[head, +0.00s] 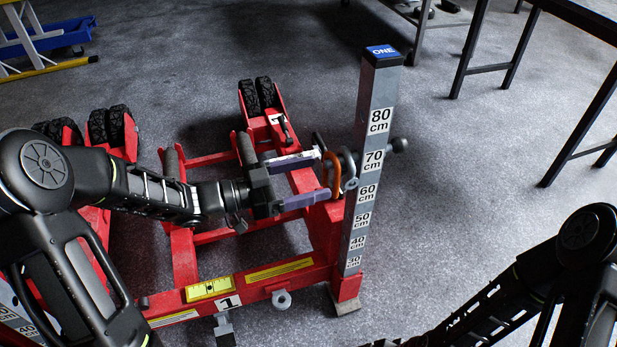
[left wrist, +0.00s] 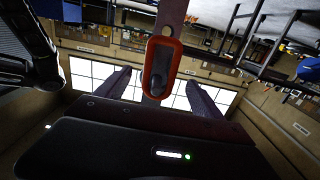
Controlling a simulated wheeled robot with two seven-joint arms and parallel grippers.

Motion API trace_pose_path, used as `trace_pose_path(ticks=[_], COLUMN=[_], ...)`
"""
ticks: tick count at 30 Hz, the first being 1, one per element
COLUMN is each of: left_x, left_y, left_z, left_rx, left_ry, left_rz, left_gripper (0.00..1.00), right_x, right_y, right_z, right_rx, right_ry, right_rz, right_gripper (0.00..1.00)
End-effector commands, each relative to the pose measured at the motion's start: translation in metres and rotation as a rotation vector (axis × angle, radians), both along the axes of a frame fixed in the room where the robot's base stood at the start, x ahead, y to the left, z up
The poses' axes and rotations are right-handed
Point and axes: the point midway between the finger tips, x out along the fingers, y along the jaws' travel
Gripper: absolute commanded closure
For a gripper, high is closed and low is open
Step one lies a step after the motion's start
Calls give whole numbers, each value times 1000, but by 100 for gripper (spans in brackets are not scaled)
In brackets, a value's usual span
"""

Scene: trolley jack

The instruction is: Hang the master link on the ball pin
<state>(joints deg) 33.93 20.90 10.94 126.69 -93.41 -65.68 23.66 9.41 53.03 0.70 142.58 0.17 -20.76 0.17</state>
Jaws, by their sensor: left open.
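The orange master link (head: 333,172) is upright at the left face of the grey scale post (head: 373,130), beside a grey shackle (head: 350,172). In the left wrist view the link (left wrist: 176,64) shows face-on, and a dark rounded end, likely the ball pin (left wrist: 157,80), shows within its opening. The link appears to be around the pin; whether it rests on it I cannot tell. My left gripper (head: 323,176) is open, its fingers above and below the link in the head view, apart from it. My right arm enters at lower right; its gripper is out of view.
The red trolley jack frame (head: 255,283) with black wheels (head: 258,95) lies under my left arm. A dark round knob (head: 400,145) sticks out right of the post. A table (head: 585,12) stands at upper right.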

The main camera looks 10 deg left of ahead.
Motion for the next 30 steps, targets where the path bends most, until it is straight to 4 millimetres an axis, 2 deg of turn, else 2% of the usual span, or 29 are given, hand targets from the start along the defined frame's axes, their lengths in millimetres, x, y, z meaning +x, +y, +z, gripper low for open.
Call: trace_pose_path(ticks=[8,14,22,30], left_x=[-1,-13,-36,-42], left_y=[3,22,58,66], left_z=[0,2,3,2], left_rx=[1,0,0,0], left_ry=[2,2,1,0], left_rz=[1,3,3,0], left_gripper=[22,22,22,22], right_x=[0,-1,-4,-5], right_y=[0,2,4,5], right_z=[1,8,18,18], right_rx=[0,2,7,7], right_ry=[0,3,7,8], right_rz=[0,3,11,12], right_gripper=[10,10,10,10])
